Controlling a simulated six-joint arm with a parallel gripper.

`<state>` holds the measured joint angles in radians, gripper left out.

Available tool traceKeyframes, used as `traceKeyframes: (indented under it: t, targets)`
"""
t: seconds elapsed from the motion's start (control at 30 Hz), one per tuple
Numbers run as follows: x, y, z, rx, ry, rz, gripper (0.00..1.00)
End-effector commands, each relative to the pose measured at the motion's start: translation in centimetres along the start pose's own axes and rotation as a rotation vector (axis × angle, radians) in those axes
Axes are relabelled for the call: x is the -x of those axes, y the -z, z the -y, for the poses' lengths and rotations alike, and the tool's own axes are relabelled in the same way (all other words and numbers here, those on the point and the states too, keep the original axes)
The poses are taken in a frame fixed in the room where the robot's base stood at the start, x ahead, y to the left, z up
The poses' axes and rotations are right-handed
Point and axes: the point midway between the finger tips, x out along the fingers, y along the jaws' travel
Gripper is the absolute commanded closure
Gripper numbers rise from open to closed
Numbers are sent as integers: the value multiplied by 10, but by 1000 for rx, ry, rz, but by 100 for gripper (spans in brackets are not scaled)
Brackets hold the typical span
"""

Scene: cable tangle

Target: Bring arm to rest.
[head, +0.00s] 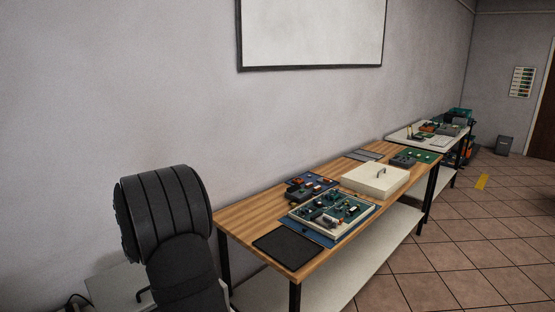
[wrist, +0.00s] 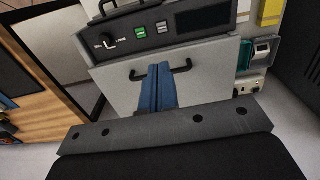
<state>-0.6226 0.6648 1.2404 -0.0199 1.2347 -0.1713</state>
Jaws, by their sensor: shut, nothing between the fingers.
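My gripper (wrist: 159,72) shows in the wrist view as two blue fingers side by side, shut with nothing between them. It points at the pale grey front of a cabinet or drawer (wrist: 118,78) with a black handle (wrist: 184,70). I cannot tell whether the fingertips touch it. A dark ribbed part of my arm (head: 165,215) stands at the lower left of the head view. The gripper itself does not show in the head view.
A wooden workbench (head: 246,217) holds a board tray (head: 335,211), a black mat (head: 287,247) and a cream box (head: 375,180). A whiteboard (head: 312,30) hangs above.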

Motion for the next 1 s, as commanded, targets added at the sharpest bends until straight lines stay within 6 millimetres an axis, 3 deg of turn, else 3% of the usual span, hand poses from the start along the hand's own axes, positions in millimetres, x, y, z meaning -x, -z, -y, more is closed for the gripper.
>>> traceKeyframes:
  t: [0.03, 0.1, 0.53, 0.7, 1.0]
  targets:
    - [4, 2, 1, -25, 29, -4, 100]
    - [-16, 0, 2, -18, 23, 3, 100]
    - [-98, 1, 3, -16, 20, 0, 100]
    - [-56, 2, 2, -15, 18, -6, 100]
    - [-10, 2, 2, -15, 19, -3, 100]
